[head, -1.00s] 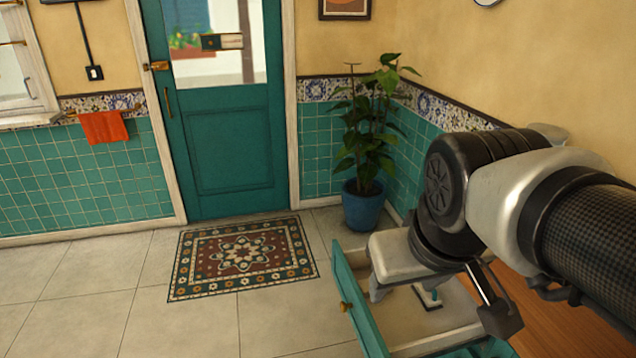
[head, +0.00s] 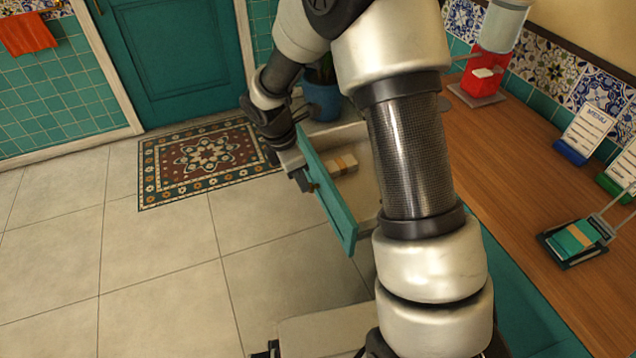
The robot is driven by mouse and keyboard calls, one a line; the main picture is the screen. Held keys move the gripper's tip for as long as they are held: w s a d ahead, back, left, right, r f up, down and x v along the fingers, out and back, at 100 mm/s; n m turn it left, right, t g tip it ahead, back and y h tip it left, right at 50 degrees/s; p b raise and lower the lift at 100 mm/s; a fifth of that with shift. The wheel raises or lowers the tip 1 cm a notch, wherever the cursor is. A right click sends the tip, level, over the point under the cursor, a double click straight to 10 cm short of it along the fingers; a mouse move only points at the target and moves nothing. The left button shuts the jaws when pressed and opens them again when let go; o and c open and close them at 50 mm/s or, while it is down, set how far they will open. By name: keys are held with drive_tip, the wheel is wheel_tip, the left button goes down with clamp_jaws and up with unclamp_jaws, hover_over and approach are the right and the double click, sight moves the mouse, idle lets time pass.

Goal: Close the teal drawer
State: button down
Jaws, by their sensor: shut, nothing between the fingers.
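The teal drawer (head: 334,205) is pulled open from the counter, and its front panel faces left. A pale banded stack (head: 337,164) lies inside it. My gripper (head: 303,183) is shut and empty on the outer side of the drawer front, close to its upper far part. I cannot tell whether the fingers touch the panel. The drawer's knob is not clearly visible near the gripper. My arm crosses in front of the drawer and hides its right part and where it enters the counter.
The wooden counter (head: 505,165) runs along the right, with a red dispenser (head: 483,75), menu cards (head: 587,128) and a small stand with a teal banded stack (head: 574,238). A patterned rug (head: 205,160) and clear tile floor lie left. A blue plant pot (head: 322,100) stands behind.

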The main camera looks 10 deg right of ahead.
sight(333, 204)
drive_tip(key=w+d+f+b, duration=0.1)
drive_tip(key=d+f+b, duration=0.1)
drive_tip(key=d+f, duration=0.4)
drive_tip(key=shift+a+b+x, duration=0.3)
drive_tip(key=shift+b+x, duration=0.05)
drive_tip(key=shift+x, duration=1.45)
drive_tip(key=shift+w+d, duration=0.1)
drive_tip(key=shift+d, duration=0.55)
drive_tip(key=w+d+p, duration=0.1)
drive_tip(key=d+p, duration=0.1)
drive_tip(key=d, duration=0.6)
drive_tip(key=w+d+p, duration=0.2)
drive_tip(key=d, duration=0.7)
drive_tip(key=w+d+p, duration=0.1)
drive_tip(key=d+p, duration=0.1)
drive_tip(key=d, duration=0.6)
drive_tip(key=shift+w+d+p, duration=0.2)
drive_tip(key=shift+w+p, duration=0.1)
drive_tip(key=shift+w, duration=0.05)
drive_tip(key=shift+a, duration=0.1)
